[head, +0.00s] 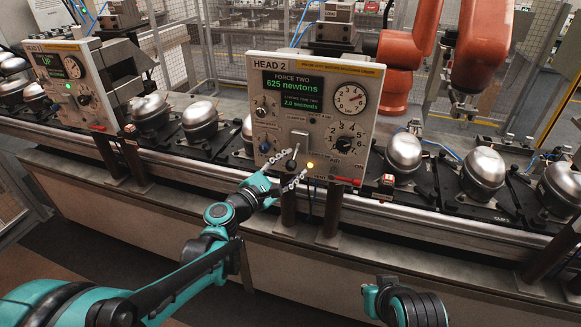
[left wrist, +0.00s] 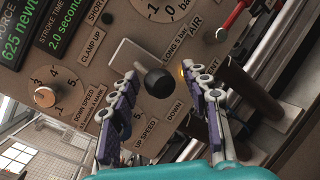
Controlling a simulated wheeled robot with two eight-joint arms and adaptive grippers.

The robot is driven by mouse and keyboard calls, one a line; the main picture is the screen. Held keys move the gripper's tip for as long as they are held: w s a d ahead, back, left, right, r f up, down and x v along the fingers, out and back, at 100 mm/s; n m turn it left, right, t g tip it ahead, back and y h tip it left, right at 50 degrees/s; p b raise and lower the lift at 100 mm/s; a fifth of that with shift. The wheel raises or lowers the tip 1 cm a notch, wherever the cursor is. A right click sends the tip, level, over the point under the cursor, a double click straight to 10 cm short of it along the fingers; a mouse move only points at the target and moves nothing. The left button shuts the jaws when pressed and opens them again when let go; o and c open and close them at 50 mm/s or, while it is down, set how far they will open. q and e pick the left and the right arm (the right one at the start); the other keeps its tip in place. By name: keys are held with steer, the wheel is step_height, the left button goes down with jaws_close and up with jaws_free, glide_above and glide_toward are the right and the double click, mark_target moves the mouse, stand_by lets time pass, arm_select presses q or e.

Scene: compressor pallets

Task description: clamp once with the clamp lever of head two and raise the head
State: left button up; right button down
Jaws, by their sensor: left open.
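The head two panel (head: 315,118) faces me and its display (head: 293,90) reads force two 625 newtons and stroke time two 2.0 seconds. Its clamp lever has a black knob (head: 291,165) low on the panel front. The knob (left wrist: 158,83) also shows large in the left wrist view, in front of a pale plate (left wrist: 128,56), between labels "clamp up" and "down". My right gripper is not seen; only part of my right arm shows.
An amber lamp (head: 310,165) glows beside the lever. Knobs and dials surround it, including a speed knob (left wrist: 45,96). Head one's panel (head: 72,85) stands left. Steel compressor domes (head: 405,152) sit along the conveyor. Dark posts (head: 330,214) stand below the panel. An orange robot arm (head: 405,50) is behind.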

arm_select(q)
jaws_close()
